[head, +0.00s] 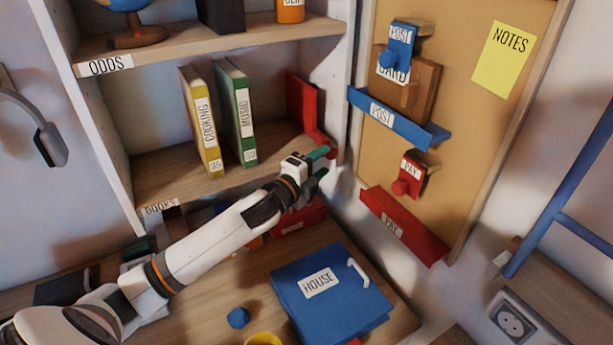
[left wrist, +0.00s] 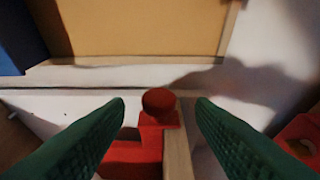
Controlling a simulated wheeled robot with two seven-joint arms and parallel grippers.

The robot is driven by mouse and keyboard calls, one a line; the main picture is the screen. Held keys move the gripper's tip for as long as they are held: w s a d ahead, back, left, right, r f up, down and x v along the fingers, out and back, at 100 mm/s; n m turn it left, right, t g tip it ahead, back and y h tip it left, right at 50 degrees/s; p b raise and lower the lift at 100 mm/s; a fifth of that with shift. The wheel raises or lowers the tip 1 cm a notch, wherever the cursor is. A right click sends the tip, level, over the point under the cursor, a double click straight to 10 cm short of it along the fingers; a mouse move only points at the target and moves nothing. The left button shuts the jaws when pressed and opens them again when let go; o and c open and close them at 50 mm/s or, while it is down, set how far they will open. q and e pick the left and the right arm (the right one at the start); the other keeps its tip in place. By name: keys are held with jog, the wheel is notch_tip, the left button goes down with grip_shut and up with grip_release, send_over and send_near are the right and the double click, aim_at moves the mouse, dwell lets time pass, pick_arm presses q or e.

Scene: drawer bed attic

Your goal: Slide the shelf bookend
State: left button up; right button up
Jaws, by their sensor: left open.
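The red bookend (head: 301,104) stands upright on the books shelf at its right end, near the side wall. Its lower front part runs towards the shelf's front edge, partly behind my gripper. My left gripper (head: 319,163) is at that front right corner of the shelf, with its green fingers apart. In the left wrist view, a red round knob (left wrist: 158,101) on a red base lies between the open fingertips, with gaps on both sides. It appears to be the bookend's front knob. My right gripper is in neither view.
A yellow cooking book (head: 205,125) and a green music book (head: 238,115) stand left of the bookend, with free shelf between. A corkboard (head: 450,75) with blue and red holders hangs at right. A blue house binder (head: 325,295) lies below on the desk.

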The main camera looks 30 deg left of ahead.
pick_arm(q)
jog(key=s, duration=0.6)
jog(key=shift+s+a+b, duration=0.2)
jog(key=shift+a+b, duration=0.2)
jog(key=shift+b, duration=0.05)
jog(key=shift+r, duration=0.15)
